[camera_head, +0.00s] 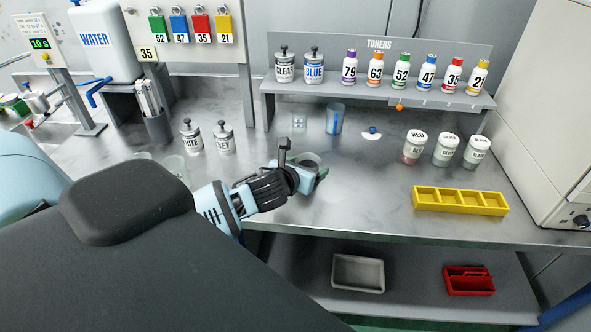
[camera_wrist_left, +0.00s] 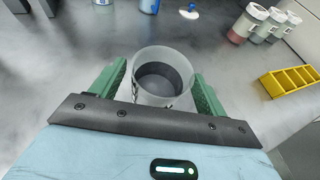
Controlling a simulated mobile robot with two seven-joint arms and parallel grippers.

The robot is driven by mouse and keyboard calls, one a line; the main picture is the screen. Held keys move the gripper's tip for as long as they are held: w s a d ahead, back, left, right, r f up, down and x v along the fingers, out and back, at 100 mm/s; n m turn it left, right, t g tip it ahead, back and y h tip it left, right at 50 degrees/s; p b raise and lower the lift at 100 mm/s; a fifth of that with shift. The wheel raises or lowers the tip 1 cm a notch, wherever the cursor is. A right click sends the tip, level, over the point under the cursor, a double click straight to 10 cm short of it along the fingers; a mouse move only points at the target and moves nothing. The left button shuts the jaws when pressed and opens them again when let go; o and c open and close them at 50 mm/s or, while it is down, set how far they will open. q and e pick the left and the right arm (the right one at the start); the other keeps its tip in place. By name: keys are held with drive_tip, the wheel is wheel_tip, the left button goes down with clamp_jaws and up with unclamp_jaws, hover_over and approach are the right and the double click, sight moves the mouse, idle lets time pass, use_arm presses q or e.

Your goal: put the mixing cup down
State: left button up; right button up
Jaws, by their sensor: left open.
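The mixing cup (camera_wrist_left: 163,80) is a clear, upright cup with dark grey showing inside it. It stands between the green fingers of my left gripper (camera_wrist_left: 158,92), which are open on either side of it. In the head view the cup (camera_head: 309,159) shows behind my left gripper (camera_head: 300,176), over the front middle of the grey bench (camera_head: 350,205). Its base is hidden by the gripper, so I cannot see clearly where it meets the bench. My right gripper is not in view.
A clear cup (camera_head: 299,122) and a blue cup (camera_head: 334,119) stand behind. White and grey paint cans (camera_head: 223,138) stand left. Red and other lidded jars (camera_head: 414,147) and a yellow tray (camera_head: 460,200) are right. The toner shelf (camera_head: 380,92) overhangs the back.

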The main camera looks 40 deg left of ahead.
use_arm(q)
drive_tip(key=v, duration=1.1)
drive_tip(key=shift+s+p, duration=0.15)
drive_tip(key=shift+p, duration=0.2)
drive_tip(key=shift+r, duration=0.1)
drive_tip(key=s+d+f+n+g, duration=0.1)
drive_tip(key=s+f+n, duration=0.1)
drive_tip(key=n, duration=0.1)
drive_tip(key=s+d+f+n+g, duration=0.1)
drive_tip(key=s+f+n, duration=0.1)
drive_tip(key=n, duration=0.1)
drive_tip(key=s+d+f+n+g, duration=0.1)
drive_tip(key=s+f+n, duration=0.1)
drive_tip(key=f+n, duration=0.1)
drive_tip(key=shift+s, duration=0.1)
drive_tip(key=s+d+f+n+g+h, duration=0.1)
drive_tip(key=s+d+f+n+g, duration=0.2)
drive_tip(key=s+n, duration=0.45)
drive_tip(key=s+d+f+n+g+h, duration=0.1)
drive_tip(key=s+d+f+n+g, duration=0.25)
drive_tip(key=s+n, duration=0.4)
drive_tip(key=s+d+f+n+g, duration=0.2)
drive_tip(key=s+f+n, duration=0.2)
drive_tip(key=s+n, duration=0.35)
drive_tip(key=w+d+f+t+h, duration=0.2)
drive_tip(key=w+f+t, duration=0.5)
drive_tip(key=f, duration=0.2)
drive_tip(key=shift+d+f+t, duration=0.15)
drive_tip(key=shift+d+t, duration=0.15)
drive_tip(key=shift+t, duration=0.05)
